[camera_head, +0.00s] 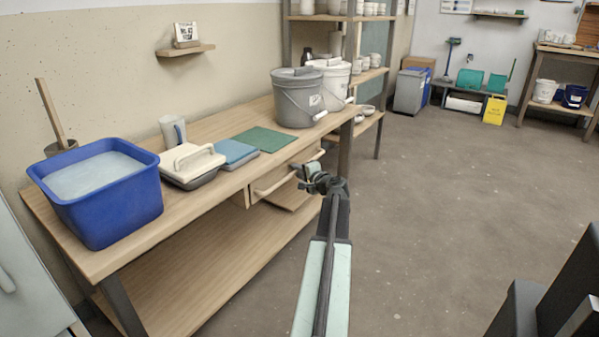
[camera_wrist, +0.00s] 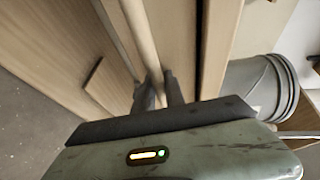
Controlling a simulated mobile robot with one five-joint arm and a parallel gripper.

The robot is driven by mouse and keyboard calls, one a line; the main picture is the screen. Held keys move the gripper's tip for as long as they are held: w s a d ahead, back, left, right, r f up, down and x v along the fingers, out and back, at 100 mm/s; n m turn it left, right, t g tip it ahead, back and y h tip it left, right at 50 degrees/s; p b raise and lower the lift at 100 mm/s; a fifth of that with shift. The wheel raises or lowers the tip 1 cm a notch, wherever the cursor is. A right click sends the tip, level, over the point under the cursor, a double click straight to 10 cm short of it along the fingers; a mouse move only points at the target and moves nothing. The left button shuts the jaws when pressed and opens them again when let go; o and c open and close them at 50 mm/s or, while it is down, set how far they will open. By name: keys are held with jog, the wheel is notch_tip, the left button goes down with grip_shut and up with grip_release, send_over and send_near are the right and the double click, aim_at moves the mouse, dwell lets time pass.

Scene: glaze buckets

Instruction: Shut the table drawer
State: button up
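The pale handle also shows in the wrist view (camera_wrist: 138,30), running down to my fingertips. My gripper (camera_head: 313,178) is at the right part of the drawer front, close to the handle. In the wrist view my two dark fingers (camera_wrist: 159,82) are near each other, with the handle's end seen between their tips. Whether they grip it or only stand at it is unclear.
The wooden table (camera_head: 215,200) carries a blue tub (camera_head: 110,205), a lidded cream container (camera_head: 192,160), a blue box (camera_head: 235,152), a green mat (camera_head: 263,139) and a grey bucket (camera_head: 297,98). A shelf rack stands behind. The floor (camera_head: 450,220) to the right is clear.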

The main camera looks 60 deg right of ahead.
jog(key=p+v, duration=0.1)
jog(key=v, duration=0.6)
jog(key=shift+s+a, duration=0.15)
jog(key=shift+s, duration=0.2)
jog(key=shift+r, duration=0.1)
